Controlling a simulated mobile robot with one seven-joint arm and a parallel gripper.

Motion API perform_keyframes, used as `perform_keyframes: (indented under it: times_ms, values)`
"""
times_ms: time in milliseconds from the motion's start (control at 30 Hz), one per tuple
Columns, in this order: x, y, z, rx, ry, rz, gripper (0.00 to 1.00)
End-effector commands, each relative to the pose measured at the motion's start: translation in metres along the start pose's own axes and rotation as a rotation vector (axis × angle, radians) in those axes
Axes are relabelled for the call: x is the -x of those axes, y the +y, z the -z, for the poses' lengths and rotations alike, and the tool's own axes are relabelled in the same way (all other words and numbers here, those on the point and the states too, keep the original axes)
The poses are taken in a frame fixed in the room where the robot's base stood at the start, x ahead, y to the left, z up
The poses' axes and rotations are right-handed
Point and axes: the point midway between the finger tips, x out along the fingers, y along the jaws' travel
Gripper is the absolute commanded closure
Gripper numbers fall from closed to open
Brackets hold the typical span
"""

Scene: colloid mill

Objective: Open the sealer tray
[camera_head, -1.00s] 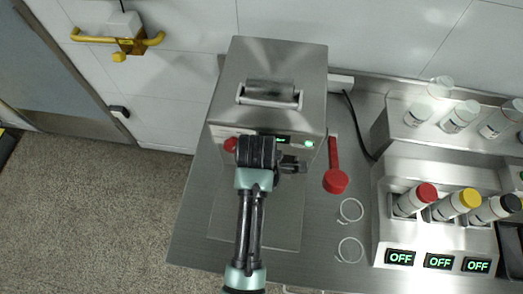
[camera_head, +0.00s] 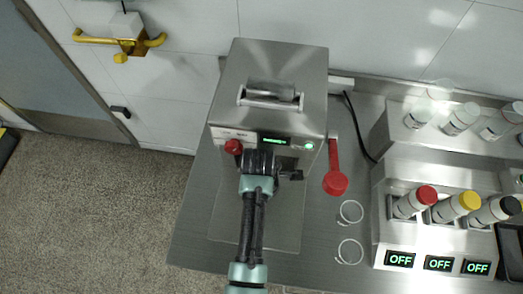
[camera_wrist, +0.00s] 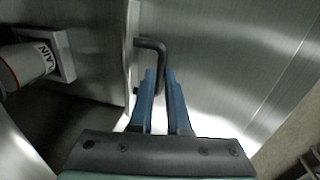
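The sealer is a boxy steel machine (camera_head: 275,75) with a green-lit display on its front. A red knob (camera_head: 233,147) sits at the left of that front. My gripper (camera_head: 260,160) is in front of it, below the display, and hides part of the lower front. In the wrist view the blue fingers of my gripper (camera_wrist: 160,76) point at a dark bent handle (camera_wrist: 150,44) on a steel panel. The handle's bar runs between the fingertips; whether they press on it is unclear. Which panel belongs to the tray is hard to tell.
Two clear rings (camera_head: 350,211) lie on the steel counter (camera_head: 330,270). A rack (camera_head: 400,235) with capped tubes and OFF displays stands at the right. A white cylinder (camera_wrist: 22,64) is at the wrist view's left.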

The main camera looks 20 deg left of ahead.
Motion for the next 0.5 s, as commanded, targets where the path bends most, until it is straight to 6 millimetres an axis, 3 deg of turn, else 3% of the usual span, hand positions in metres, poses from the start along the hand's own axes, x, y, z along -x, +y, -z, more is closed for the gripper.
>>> perform_keyframes:
  times_ms: [500]
  values:
    - [0.0001, -0.0004, -0.0001, 0.000, 0.000, 0.002, 1.00]
